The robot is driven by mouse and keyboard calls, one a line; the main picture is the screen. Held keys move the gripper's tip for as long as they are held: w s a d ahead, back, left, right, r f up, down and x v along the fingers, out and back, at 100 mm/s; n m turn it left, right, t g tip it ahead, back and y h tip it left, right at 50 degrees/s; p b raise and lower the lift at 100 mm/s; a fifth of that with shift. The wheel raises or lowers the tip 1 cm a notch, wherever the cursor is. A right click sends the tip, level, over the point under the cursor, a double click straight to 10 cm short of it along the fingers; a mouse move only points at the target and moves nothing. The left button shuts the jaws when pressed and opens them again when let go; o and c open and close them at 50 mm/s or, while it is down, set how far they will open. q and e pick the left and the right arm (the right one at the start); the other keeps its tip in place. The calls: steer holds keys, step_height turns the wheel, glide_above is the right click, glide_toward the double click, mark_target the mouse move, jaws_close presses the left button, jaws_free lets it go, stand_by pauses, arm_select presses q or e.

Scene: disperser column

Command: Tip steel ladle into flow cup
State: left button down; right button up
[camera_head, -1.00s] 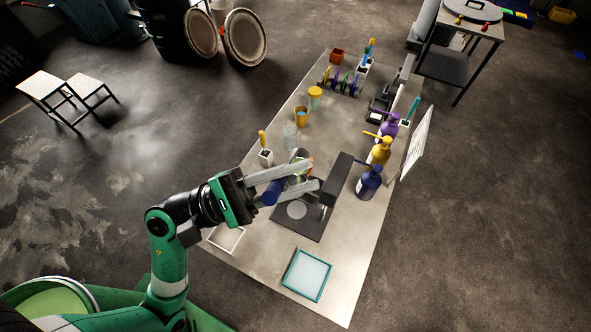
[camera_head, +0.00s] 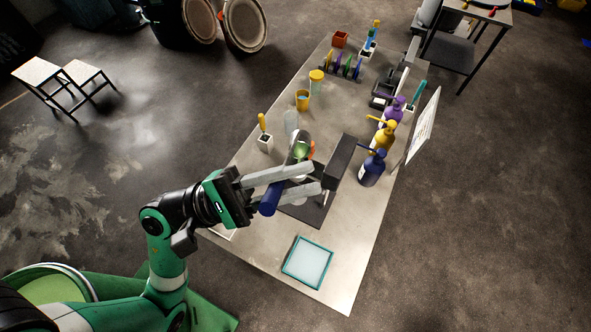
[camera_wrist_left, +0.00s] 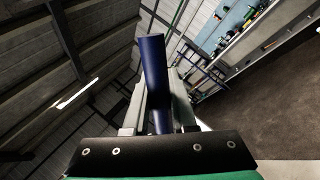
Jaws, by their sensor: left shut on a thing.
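My left gripper (camera_head: 315,177) is shut on the blue handle (camera_head: 270,199) of the steel ladle, above the near half of the bench. In the left wrist view the blue handle (camera_wrist_left: 154,75) stands up between the fingers, tilted. A steel bowl with green inside (camera_head: 301,149) shows just beyond the fingers and looks like the ladle's bowl; the join to the handle is hidden by the fingers. An orange-red part shows beside it. I cannot make out the flow cup for sure, as the fingers and bowl cover that area. My right gripper is not in view.
A dark stand (camera_head: 339,163) rises right of the fingers. Blue (camera_head: 372,170), yellow (camera_head: 384,138) and purple (camera_head: 394,110) pump bottles line the right edge. A clear cup (camera_head: 291,122) and white holder (camera_head: 265,144) stand at left. A teal-rimmed tray (camera_head: 307,262) lies in front.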

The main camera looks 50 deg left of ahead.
arm_select(q)
steer(key=s+d+f+m+g+h+b, duration=0.1)
steer(key=s+d+f+m+b, duration=0.2)
steer(key=f, duration=0.3)
steer(key=s+d+f+m+g+h+b, duration=0.2)
steer(key=s+d+f+m+b, duration=0.1)
steer(key=f+m+b, duration=0.2)
steer(key=shift+s+d+f+m, duration=0.15)
steer(key=shift+s+f+m, duration=0.1)
steer(key=shift+f+m, duration=0.25)
stand_by(2.8)
stand_by(1.3)
steer(key=r, duration=0.1)
steer(key=r+n+p, duration=0.1)
steer(key=w+a+p, duration=0.1)
steer(key=shift+r+n+t, duration=0.4)
